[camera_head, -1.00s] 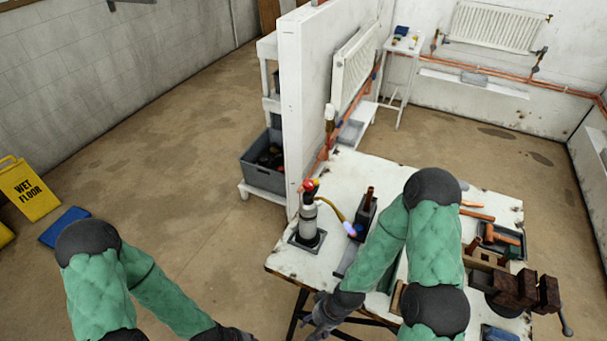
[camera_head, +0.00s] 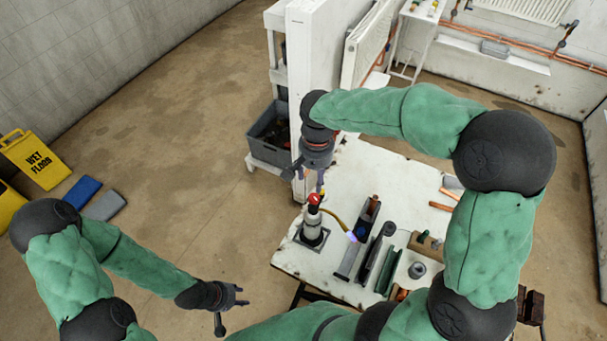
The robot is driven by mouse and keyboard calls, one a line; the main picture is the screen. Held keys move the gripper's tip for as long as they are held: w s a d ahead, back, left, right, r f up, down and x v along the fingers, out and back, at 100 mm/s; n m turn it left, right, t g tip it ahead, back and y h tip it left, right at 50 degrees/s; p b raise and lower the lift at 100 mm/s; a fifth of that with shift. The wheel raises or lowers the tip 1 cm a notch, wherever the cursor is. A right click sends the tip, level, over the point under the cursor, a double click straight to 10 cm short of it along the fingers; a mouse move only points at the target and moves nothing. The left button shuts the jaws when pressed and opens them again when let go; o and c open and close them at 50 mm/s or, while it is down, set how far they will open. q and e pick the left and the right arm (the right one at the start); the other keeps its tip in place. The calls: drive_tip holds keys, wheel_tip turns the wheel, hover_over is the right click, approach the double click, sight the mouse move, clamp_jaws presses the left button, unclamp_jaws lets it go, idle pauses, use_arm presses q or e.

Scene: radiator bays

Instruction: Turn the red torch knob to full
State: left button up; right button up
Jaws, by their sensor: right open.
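The torch (camera_head: 312,227) stands upright on a dark square base near the left corner of the white table, with the red knob (camera_head: 314,198) on top. A bent tube runs from it to the right and ends in a small blue-violet flame (camera_head: 351,237). My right gripper (camera_head: 305,180) is open and empty just above and behind the knob in the picture, with one finger close to it; I cannot tell whether they touch. My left gripper (camera_head: 232,308) looks open and empty, low over the floor left of the table.
Metal channels and blocks (camera_head: 366,250) stand right of the torch on the table (camera_head: 376,172). A white partition (camera_head: 311,60) with a radiator and a grey crate (camera_head: 268,135) stand behind. A yellow wet-floor sign (camera_head: 37,160) is at far left.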

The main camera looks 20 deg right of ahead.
sight(314, 197)
wheel_tip(314, 197, down, 10)
drive_tip(key=shift+s+d+r, duration=0.1)
drive_tip(key=shift+r, duration=0.05)
idle(0.5)
drive_tip(key=shift+c, duration=0.3)
clamp_jaws()
